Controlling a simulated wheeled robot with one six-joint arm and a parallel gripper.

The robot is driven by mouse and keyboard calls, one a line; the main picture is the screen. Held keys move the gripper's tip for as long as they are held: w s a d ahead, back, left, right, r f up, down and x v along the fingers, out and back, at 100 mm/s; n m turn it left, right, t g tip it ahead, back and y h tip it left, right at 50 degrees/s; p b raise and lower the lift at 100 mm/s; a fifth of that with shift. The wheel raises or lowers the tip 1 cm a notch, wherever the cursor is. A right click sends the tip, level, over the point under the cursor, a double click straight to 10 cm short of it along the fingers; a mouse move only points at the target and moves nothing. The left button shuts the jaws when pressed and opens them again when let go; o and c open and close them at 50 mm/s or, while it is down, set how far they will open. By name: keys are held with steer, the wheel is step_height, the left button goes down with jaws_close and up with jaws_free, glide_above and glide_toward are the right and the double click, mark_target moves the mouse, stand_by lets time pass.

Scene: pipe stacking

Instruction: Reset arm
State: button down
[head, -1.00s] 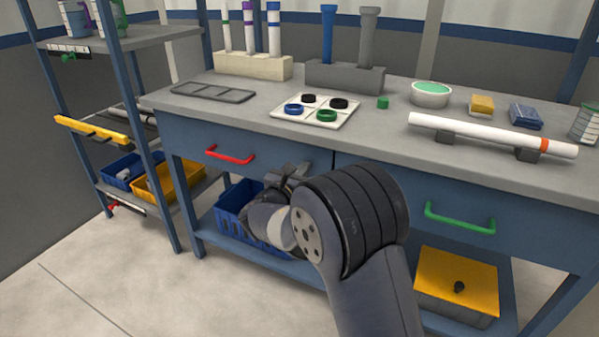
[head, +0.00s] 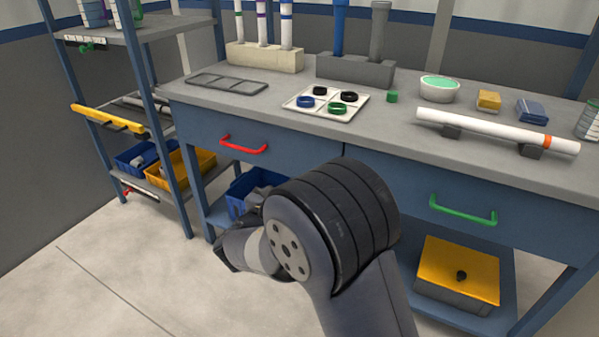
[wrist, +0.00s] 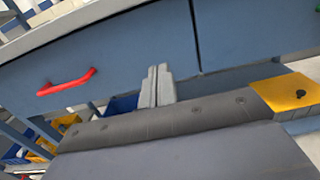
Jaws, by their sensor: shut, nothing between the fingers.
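My gripper (wrist: 158,85) shows in the wrist view with its two grey fingers side by side, shut and empty. It points toward the blue drawer fronts and touches nothing that I can see. In the head view my bent arm is in front of the workbench, below the red drawer handle (head: 243,145). The gripper's fingertips are hard to make out there, behind my own wrist. The red handle also shows in the wrist view (wrist: 67,83), left of the fingers.
The workbench (head: 400,160) carries a white tray of rings (head: 326,102), pipe holders and a white pipe (head: 480,130) on supports. A green handle (head: 463,211) is at right. Bins stand on lower shelves. A shelf rack (head: 150,95) stands at left; floor (head: 120,280) there is clear.

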steer(key=shift+s+a, duration=0.2)
steer(key=shift+s, duration=0.35)
